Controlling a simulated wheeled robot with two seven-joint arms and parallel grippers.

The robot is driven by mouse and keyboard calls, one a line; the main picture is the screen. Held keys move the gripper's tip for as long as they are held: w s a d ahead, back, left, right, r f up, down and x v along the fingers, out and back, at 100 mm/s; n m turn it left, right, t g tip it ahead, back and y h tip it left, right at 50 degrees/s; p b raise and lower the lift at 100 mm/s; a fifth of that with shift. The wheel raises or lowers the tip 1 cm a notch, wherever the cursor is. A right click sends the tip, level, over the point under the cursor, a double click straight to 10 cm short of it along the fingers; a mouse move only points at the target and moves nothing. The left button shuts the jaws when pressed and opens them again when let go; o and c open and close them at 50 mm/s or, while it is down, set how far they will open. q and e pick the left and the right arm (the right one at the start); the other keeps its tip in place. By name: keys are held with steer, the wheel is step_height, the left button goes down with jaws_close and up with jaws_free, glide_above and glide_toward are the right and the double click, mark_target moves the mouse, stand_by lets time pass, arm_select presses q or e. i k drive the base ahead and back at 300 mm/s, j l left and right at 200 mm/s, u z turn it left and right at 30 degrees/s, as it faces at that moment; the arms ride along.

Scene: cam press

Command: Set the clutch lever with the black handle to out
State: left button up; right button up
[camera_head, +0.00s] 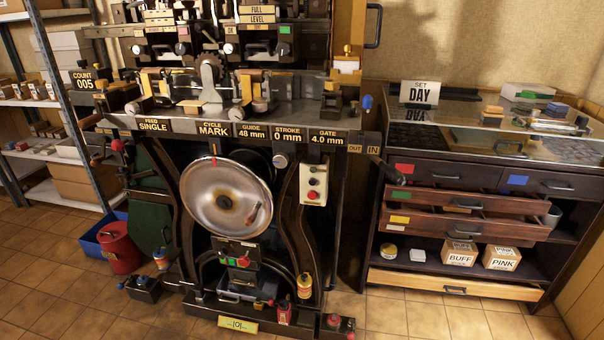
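The clutch lever with the black handle (394,174) is at the right end of the press, just below the dark OUT and IN plates. Its handle slants down to the right, beyond the IN plate (373,150) and away from the OUT plate (355,149). It appears to stand on the IN side. Its pivot is hard to make out against the dark frame. Neither of my grippers shows in the head view, and nothing is seen touching the lever.
A blue-knobbed lever (367,103) stands above the plates. A drawer cabinet (470,178) with partly open drawers stands close on the right. Tiled floor in front is mostly clear.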

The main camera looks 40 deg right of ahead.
mark_target(395, 176)
steer(key=z, duration=0.4)
steer(key=l+z, duration=0.1)
steer(key=z, duration=0.3)
steer(key=i+z, duration=0.1)
steer(key=z, duration=0.3)
steer(key=l+z, duration=0.1)
steer(key=z, duration=0.3)
